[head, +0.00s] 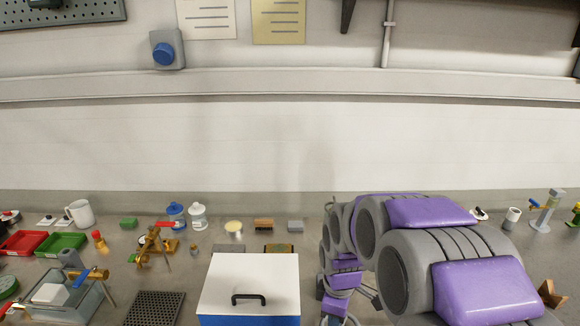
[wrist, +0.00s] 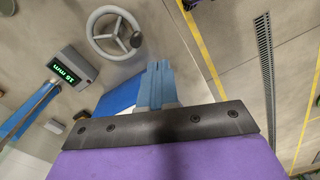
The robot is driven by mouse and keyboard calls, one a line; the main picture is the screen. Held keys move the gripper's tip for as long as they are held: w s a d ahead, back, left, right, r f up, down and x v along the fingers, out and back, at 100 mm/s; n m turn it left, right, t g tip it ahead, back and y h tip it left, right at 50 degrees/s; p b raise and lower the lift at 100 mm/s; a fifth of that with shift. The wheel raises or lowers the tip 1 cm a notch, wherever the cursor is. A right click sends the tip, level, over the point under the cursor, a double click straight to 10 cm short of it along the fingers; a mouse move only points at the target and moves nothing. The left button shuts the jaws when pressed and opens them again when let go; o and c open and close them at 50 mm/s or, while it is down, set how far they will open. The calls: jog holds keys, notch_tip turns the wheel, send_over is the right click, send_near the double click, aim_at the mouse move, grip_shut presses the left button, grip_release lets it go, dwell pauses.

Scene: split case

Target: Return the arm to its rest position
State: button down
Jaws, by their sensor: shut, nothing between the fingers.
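My gripper (wrist: 158,82) shows in the wrist view as two blue-grey fingers pressed together, with nothing between them. A dark bar with screws and a purple pad of my own wrist lie below it in that view. In the head view my grey and purple arm fills the lower right, folded over the bench; its fingers cannot be made out there. A case with a white lid (head: 247,276), a black handle and a blue lower body stands at the bench front, just left of my arm, with its lid on.
The bench (head: 330,222) holds a green tray (head: 62,244), a white mug (head: 80,213), a clear bin (head: 62,300) and a black grid (head: 154,307). Small items stand right of my arm. The wrist view shows a handwheel (wrist: 117,32), a display box (wrist: 72,68) and yellow-lined floor.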

jog(key=s+d+r+m, duration=0.1)
jog(key=s+m, duration=0.3)
jog(key=s, duration=0.4)
jog(key=s+d+r+m+g, duration=0.1)
jog(key=s+r+m, duration=0.3)
jog(key=s, duration=0.5)
jog(key=s+d+r+m, duration=0.1)
jog(key=s+r+m, duration=0.2)
jog(key=s, duration=0.6)
jog(key=m, duration=0.2)
jog(key=shift+s+d+m, duration=0.2)
jog(key=shift+m, duration=0.1)
notch_tip(320, 180, up, 11)
jog(key=p, duration=1)
jog(key=shift+s+d+f+p, duration=0.2)
jog(key=shift+s+d+p, duration=0.1)
jog(key=shift+s+d, duration=0.15)
jog(key=shift+a, duration=0.25)
jog(key=shift+d, duration=0.1)
